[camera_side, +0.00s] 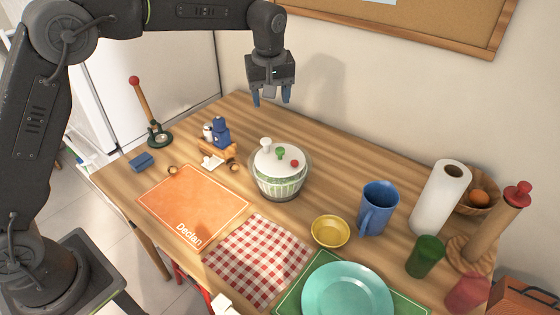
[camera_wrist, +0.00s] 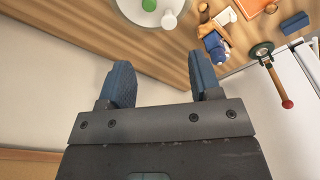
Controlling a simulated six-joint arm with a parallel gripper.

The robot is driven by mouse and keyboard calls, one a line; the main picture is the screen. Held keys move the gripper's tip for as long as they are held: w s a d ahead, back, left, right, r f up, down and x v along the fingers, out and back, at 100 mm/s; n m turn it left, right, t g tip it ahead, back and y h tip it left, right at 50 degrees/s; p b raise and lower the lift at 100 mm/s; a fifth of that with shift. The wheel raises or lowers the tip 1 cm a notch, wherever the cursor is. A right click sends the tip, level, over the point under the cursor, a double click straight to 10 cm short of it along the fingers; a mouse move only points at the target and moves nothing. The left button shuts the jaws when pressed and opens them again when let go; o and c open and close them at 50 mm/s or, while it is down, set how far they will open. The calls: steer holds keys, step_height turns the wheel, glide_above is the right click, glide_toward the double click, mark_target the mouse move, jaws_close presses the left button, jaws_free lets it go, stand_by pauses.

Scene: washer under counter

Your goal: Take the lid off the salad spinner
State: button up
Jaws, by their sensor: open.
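The salad spinner (camera_side: 279,186) stands upright on the wooden table, a clear bowl with a basket inside. Its white lid (camera_side: 268,163) sits on top, with a white knob (camera_side: 266,145), a green button and a red knob. In the wrist view the lid (camera_wrist: 138,8) is cut off by the top edge, with the green button and white knob showing. My gripper (camera_side: 271,97) is above the table, higher than the spinner and towards the wall. Its blue fingers (camera_wrist: 160,85) are apart with nothing between them.
A blue bottle (camera_side: 221,132) and small items stand left of the spinner. An orange mat (camera_side: 190,205), checked cloth (camera_side: 258,262), yellow bowl (camera_side: 330,231) and blue mug (camera_side: 378,207) lie around it. The wall (camera_side: 370,100) is behind my gripper.

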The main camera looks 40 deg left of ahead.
steer(key=w+d+f+n, duration=0.1)
steer(key=w+f, duration=0.2)
steer(key=f, duration=0.1)
glide_above(280, 149)
steer(key=shift+g, duration=0.3)
step_height(280, 149, down, 9)
steer(key=shift+d+r, duration=0.1)
steer(key=shift+d, duration=0.05)
steer(key=shift+a+f, duration=0.2)
steer(key=shift+f, duration=2.55)
steer(key=c, duration=1)
jaws_close()
steer(key=shift+r, duration=0.15)
